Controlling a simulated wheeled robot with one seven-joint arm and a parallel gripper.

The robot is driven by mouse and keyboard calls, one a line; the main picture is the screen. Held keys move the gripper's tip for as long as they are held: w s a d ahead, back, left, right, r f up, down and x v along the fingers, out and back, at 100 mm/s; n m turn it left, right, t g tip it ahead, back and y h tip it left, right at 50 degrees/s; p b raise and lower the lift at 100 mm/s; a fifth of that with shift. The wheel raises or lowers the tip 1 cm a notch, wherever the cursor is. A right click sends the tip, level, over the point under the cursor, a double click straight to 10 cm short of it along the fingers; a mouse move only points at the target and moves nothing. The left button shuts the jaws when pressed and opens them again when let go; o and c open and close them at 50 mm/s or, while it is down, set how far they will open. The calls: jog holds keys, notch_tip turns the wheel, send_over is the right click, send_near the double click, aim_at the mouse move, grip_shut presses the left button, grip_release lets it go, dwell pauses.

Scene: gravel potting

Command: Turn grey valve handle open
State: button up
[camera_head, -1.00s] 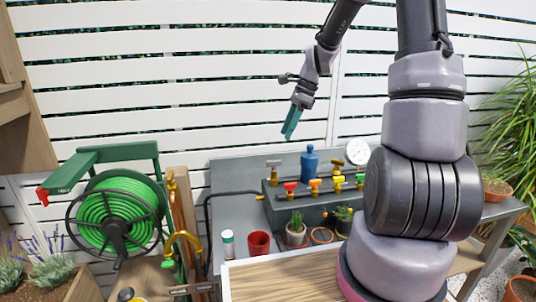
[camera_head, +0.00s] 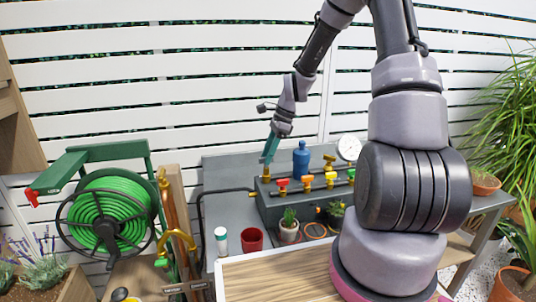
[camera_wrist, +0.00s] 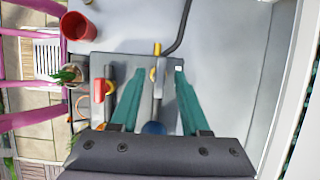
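The grey valve handle (camera_wrist: 158,84) shows in the wrist view as a narrow grey bar by brass fittings, between my fingers. In the head view my gripper largely hides it, at the left end of the valve row. My gripper (camera_wrist: 158,70) is open, with teal fingers on either side of the handle. I cannot tell whether either finger touches it. In the head view my gripper (camera_head: 267,160) points down at the left end of the grey manifold box (camera_head: 268,208).
Red (camera_head: 283,182) and yellow (camera_head: 331,175) valve handles sit along the same row, with a gauge (camera_head: 349,147) behind. A red cup (camera_head: 252,240) and potted plants stand in front. A black pipe (camera_wrist: 183,28) runs nearby.

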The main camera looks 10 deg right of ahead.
grip_shut()
jog(key=shift+n, duration=0.4)
jog(key=n+g, duration=0.1)
jog(key=n, duration=0.2)
jog(key=shift+w+n+g, duration=0.15)
jog(key=shift+n+g, duration=0.25)
jog(key=n+g+h, duration=0.1)
jog(key=n, duration=0.3)
jog(key=shift+w+a, duration=0.1)
jog(key=n+h, duration=0.1)
jog(key=n, duration=0.1)
jog(key=n+g, duration=0.1)
jog(key=n, duration=0.2)
jog(key=shift+a+h, duration=0.1)
jog(key=shift+h, duration=0.3)
jog(key=n+h, duration=0.1)
jog(key=n, duration=0.3)
jog(key=shift+w+a+g, duration=0.1)
jog(key=shift+g, duration=0.2)
jog(key=shift+n+h, duration=0.3)
